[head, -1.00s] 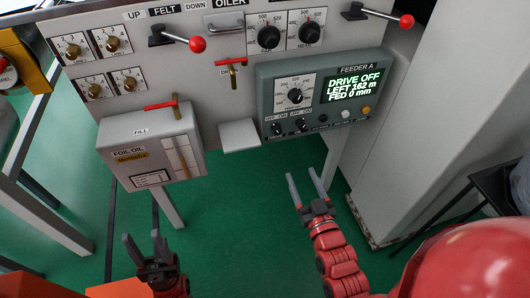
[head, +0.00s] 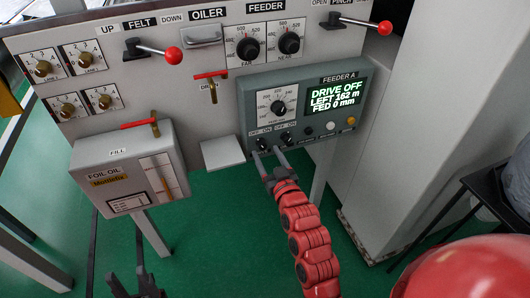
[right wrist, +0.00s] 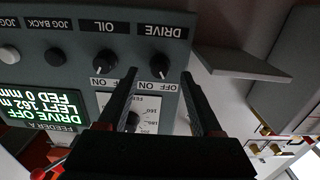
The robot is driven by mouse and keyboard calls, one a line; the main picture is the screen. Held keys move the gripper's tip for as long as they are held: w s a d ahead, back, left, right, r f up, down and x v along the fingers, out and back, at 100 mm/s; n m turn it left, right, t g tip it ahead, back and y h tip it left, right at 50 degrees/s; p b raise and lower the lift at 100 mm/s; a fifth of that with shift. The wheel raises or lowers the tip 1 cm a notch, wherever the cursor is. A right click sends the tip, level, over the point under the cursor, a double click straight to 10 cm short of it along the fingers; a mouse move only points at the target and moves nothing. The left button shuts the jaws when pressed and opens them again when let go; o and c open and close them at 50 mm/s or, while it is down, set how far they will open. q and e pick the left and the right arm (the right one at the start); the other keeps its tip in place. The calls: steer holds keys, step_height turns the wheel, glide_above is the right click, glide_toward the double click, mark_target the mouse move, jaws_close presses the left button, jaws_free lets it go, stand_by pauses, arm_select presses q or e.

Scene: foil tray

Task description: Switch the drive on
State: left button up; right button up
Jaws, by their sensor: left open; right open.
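The Feeder A panel (head: 300,105) has a lit display (head: 337,97) reading DRIVE OFF, LEFT 162 m, FED 0 mm. Its black DRIVE knob (right wrist: 162,66) is at the lower left of the panel in the head view, beside the OIL knob (head: 287,139). Each has OFF and ON marks. My right gripper (head: 267,152) is open just in front of the DRIVE knob. In the right wrist view, the knob shows between its fingertips (right wrist: 160,74); I cannot tell whether they touch it. My left gripper (head: 126,265) is open, low at the picture's bottom edge.
A dial (head: 284,103) sits above the knobs, with small buttons (head: 330,126) to the right. A grey shelf (head: 222,152) juts out left of the panel, and the foil oil box (head: 127,170) stands further left. Red-knobbed levers (head: 173,55) stick out above.

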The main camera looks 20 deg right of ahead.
mark_target(262, 145)
steer(key=shift+w, duration=1.15)
jaws_close()
